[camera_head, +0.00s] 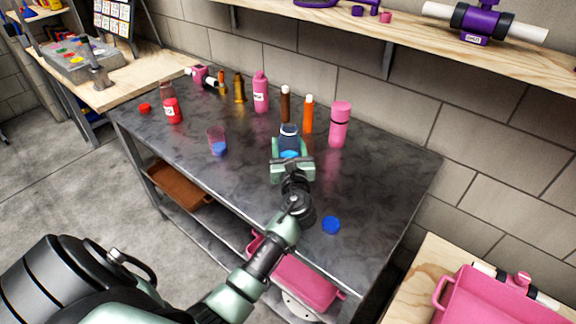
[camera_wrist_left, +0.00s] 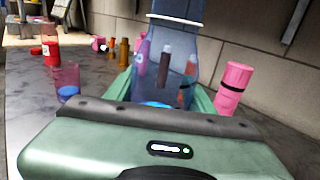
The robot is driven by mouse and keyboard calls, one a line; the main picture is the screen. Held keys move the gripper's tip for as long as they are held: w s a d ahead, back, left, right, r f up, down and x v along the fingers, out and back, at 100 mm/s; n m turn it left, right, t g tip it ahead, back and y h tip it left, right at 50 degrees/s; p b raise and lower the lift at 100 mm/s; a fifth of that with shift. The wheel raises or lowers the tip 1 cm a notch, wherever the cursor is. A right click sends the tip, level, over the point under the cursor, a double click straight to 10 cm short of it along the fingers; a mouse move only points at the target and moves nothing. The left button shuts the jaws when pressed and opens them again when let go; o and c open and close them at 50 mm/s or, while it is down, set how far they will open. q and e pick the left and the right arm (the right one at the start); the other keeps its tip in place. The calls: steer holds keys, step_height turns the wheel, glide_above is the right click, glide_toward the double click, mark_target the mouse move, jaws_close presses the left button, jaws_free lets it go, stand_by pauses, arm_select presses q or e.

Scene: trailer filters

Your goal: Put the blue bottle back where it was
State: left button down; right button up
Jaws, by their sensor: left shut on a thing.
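My left gripper (camera_head: 290,150) reaches over the dark metal table and is shut on the blue bottle (camera_head: 289,136). In the left wrist view the bottle (camera_wrist_left: 178,60) is see-through blue, with a pale ring near the top edge of the picture. It stands roughly upright between the green fingers, and some blue shows low in it. I cannot tell whether its base touches the table. A round blue cap (camera_head: 331,225) lies on the table to the right of my arm. My right gripper is not in view.
A clear cup (camera_head: 217,142) with blue liquid stands left of the gripper. A pink bottle (camera_head: 340,124), an orange bottle (camera_head: 308,114) and a brown bottle (camera_head: 285,104) stand behind it. Red bottle (camera_head: 173,110) at left. The table's right part (camera_head: 385,180) is clear.

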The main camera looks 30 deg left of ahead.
arm_select(q)
steer(key=shift+f+b, duration=0.65)
steer(key=shift+f, duration=2.5)
steer(key=shift+f, duration=0.1)
steer(key=c, duration=0.6)
jaws_free()
steer(key=shift+f, duration=0.1)
steer(key=shift+o, duration=0.2)
steer(key=shift+r, duration=0.25)
steer(key=b+v, duration=0.1)
steer(key=v, duration=1.1)
steer(key=shift+s+f, duration=0.1)
steer(key=shift+f, duration=0.05)
